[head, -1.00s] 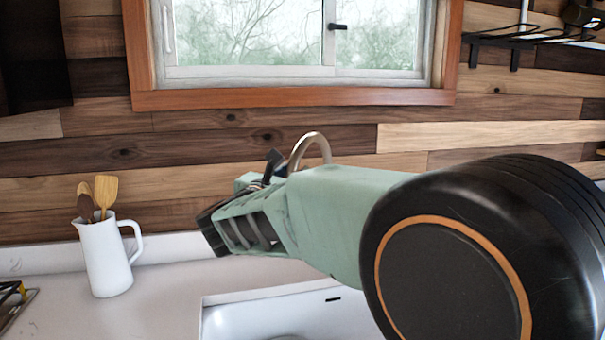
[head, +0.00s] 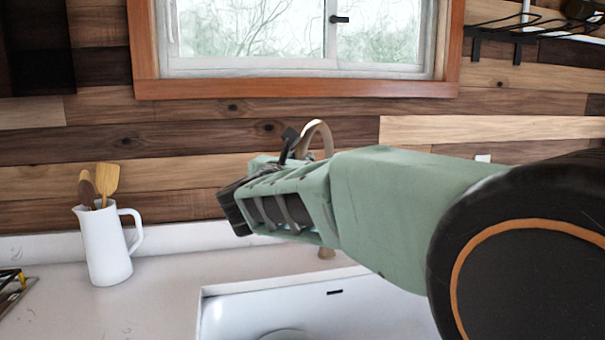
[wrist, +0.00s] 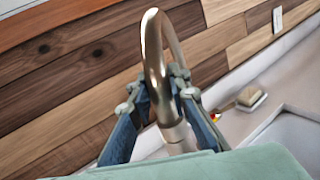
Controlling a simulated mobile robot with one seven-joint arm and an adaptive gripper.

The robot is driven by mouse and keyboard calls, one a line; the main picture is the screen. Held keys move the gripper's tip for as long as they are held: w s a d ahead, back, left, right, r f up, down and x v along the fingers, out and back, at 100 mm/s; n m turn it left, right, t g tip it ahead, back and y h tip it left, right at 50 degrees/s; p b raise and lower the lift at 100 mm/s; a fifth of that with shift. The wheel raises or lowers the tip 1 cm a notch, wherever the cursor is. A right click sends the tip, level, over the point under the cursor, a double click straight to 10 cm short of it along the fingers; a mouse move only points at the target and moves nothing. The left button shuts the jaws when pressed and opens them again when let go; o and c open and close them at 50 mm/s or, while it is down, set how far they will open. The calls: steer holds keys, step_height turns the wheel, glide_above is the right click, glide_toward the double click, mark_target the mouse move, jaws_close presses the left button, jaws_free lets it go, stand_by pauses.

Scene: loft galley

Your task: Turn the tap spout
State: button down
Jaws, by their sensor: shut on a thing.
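The tap spout (head: 319,131) is a curved, brushed metal arch at the back of the sink, below the window. In the wrist view the spout (wrist: 155,50) rises between my two fingers. My gripper (wrist: 160,92) is shut on it, one finger on each side, just above the thicker tap body (wrist: 178,136). In the head view my green forearm hides most of the tap; a dark finger of my gripper (head: 291,143) shows beside the arch.
A white jug (head: 103,248) with wooden utensils stands on the counter to the left. The white sink (head: 290,318) lies below my arm. A small dish with a sponge (wrist: 250,97) sits right of the tap. The plank wall is close behind.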

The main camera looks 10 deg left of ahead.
steer(key=shift+s+d+b, duration=0.1)
steer(key=shift+d+b, duration=0.3)
steer(key=shift+d, duration=0.2)
steer(key=c, duration=1.8)
jaws_free()
steer(key=shift+s, duration=0.1)
steer(key=s, duration=0.7)
steer(key=shift+s+a, duration=0.2)
steer(key=shift+a, duration=0.1)
